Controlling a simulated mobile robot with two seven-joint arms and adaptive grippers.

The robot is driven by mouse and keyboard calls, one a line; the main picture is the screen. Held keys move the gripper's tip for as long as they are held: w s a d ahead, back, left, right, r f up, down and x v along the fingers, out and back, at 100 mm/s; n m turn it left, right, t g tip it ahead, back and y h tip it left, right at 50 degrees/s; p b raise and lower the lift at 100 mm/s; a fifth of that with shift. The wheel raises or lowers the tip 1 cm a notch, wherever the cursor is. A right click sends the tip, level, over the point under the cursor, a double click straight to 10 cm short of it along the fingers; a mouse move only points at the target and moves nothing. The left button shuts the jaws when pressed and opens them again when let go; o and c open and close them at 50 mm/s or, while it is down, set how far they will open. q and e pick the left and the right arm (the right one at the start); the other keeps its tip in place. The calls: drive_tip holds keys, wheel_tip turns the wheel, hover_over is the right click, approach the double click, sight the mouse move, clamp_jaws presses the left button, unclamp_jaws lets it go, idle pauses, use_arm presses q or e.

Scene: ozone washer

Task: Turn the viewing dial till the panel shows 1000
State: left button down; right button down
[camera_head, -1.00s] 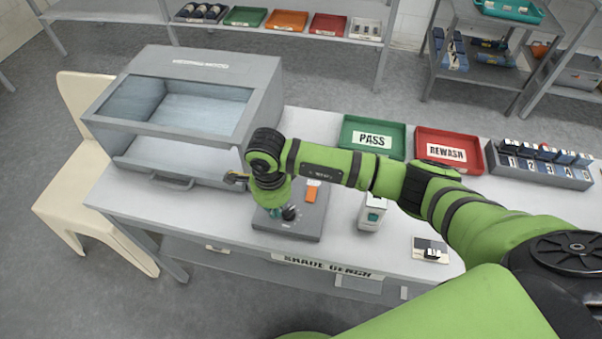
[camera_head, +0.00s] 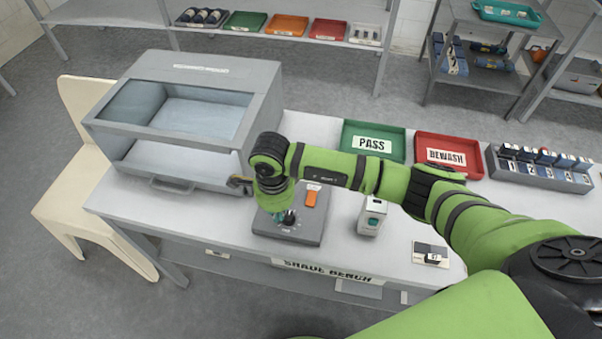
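The grey control box (camera_head: 312,228) lies on the bench, with an orange switch (camera_head: 311,198) on its upper part. The dark viewing dial (camera_head: 289,216) is at the box's lower left. My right gripper (camera_head: 282,213) points down at the dial from above, with its teal fingertips beside or against it. Whether the fingers are closed around the dial is hidden by the wrist. No legible reading shows on the box. The grey viewing booth (camera_head: 200,68) stands to the left. My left gripper is not in view.
The green PASS tray (camera_head: 395,130) and red REWASH tray (camera_head: 448,140) stand behind my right arm. A numbered rack (camera_head: 540,172) is at the right. A small white device (camera_head: 371,217) stands just right of the box, and a small card (camera_head: 433,255) lies near the front edge.

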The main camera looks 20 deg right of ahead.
drive_tip(key=shift+d, duration=0.25)
drive_tip(key=shift+a+b, duration=0.25)
drive_tip(key=shift+b, duration=0.1)
drive_tip(key=shift+w+a+r+p, duration=0.1)
drive_tip(key=shift+r+p, duration=0.35)
drive_tip(key=shift+r, duration=0.2)
wheel_tip(320, 180, up, 5)
drive_tip(key=shift+f+p, duration=0.15)
drive_tip(key=shift+p, duration=1.05)
